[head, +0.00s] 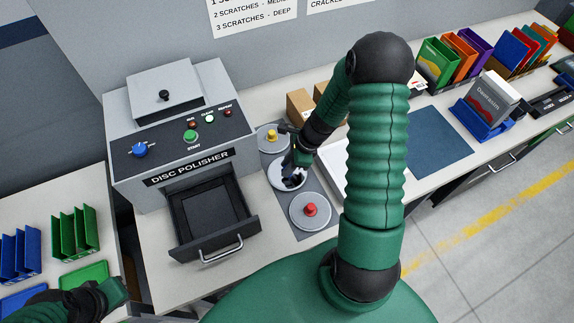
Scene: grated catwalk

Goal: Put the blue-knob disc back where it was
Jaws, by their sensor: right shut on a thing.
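A grey disc (277,181) sits in the middle of a row on a dark mat, between the yellow-knob disc (272,139) and the red-knob disc (310,211). My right gripper (292,182) reaches down onto this middle disc from above and is shut on it. The fingers hide its knob, so its colour cannot be made out; it is the only disc here whose knob does not show. Whether the disc touches the mat is hard to tell. My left gripper (118,292) is low at the left, over the side table; its jaws are unclear.
The disc polisher (175,130) stands left of the discs, its drawer (212,218) pulled out and seemingly empty. Green (75,232) and blue (20,258) racks stand at the lower left. Right of my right arm are a blue mat (435,140) and a boxed game holder (490,105).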

